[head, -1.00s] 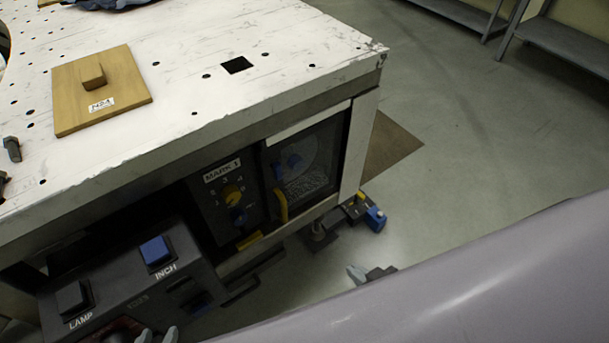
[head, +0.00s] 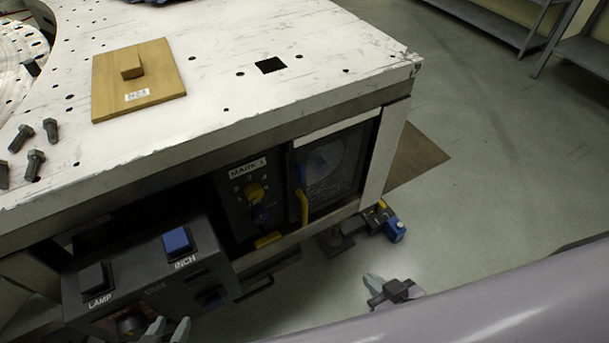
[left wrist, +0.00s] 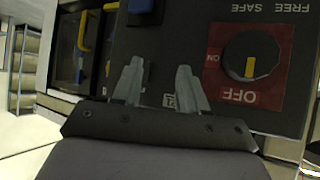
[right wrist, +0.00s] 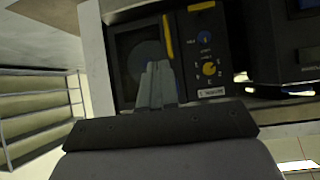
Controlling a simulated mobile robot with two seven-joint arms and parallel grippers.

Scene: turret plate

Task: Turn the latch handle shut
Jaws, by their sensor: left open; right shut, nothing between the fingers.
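A yellow upright handle (head: 303,206), which looks like the latch handle, stands at the left edge of a dark-framed window door (head: 338,165) under the white table. It also shows in the right wrist view (right wrist: 168,36), near my right fingertips. My right gripper (head: 373,281) is shut and empty, in front of the cabinet and apart from the handle in the head view. In the right wrist view its fingers (right wrist: 157,68) cover part of the window. My left gripper (head: 168,327) is open and empty before the control box. I cannot tell whether the latch is engaged.
A dial panel (head: 252,196) marked MARK sits left of the door. The control box (head: 150,270) has LAMP and INCH buttons; the left wrist view shows its red-backed OFF/ON knob (left wrist: 251,58). The white table (head: 220,75) overhangs the cabinet. Floor right of it is mostly clear.

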